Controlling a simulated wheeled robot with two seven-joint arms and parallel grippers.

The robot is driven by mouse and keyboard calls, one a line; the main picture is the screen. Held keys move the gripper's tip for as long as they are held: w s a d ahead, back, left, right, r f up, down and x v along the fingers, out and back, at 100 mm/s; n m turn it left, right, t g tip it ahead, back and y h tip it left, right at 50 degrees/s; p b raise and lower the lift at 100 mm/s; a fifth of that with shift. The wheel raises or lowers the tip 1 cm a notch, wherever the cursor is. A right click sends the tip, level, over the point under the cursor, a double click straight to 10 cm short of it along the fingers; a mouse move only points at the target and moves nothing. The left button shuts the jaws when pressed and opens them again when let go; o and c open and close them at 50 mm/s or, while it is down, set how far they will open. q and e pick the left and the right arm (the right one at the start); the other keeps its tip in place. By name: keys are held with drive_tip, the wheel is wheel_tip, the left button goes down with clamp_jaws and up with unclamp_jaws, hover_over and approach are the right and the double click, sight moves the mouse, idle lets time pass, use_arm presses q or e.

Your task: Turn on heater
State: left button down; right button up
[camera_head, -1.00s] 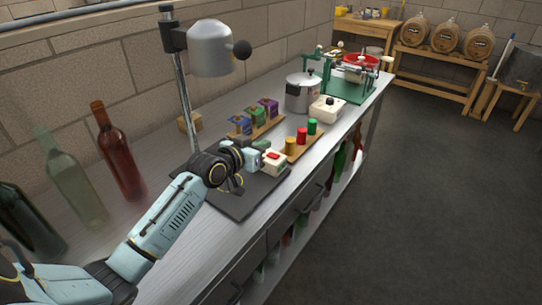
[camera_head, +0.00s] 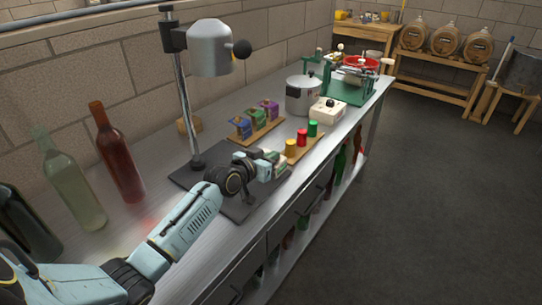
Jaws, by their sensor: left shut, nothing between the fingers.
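A device with a silver cylindrical head (camera_head: 210,48) and a black knob stands on a metal post on a dark base plate (camera_head: 235,205). I cannot be sure from its looks that it is the heater. A small cream box (camera_head: 281,172) sits by the plate's far right corner; its red switch is mostly hidden behind my left gripper. My left gripper (camera_head: 274,164) is shut and empty, right at the box; I cannot tell whether it touches. A second cream box with a dark dial (camera_head: 328,110) stands further back by a steel pot (camera_head: 303,94). My right gripper is not in view.
Yellow, red and green capsules (camera_head: 301,138) stand on a wooden strip just beyond the gripper. Small coloured packs (camera_head: 254,119) stand on a board behind. Tall bottles (camera_head: 118,155) line the left. A green machine (camera_head: 350,85) stands at the bench's far end.

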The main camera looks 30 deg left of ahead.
use_arm(q)
drive_tip(key=shift+f, duration=0.15)
drive_tip(key=r+p, duration=0.4)
drive_tip(key=p, duration=0.1)
drive_tip(key=shift+d+r, duration=0.3)
drive_tip(key=v, duration=1)
drive_tip(key=shift+d+f+p, duration=0.2)
drive_tip(key=shift+f+p, duration=0.1)
drive_tip(key=shift+p, duration=0.05)
drive_tip(key=shift+s, duration=0.1)
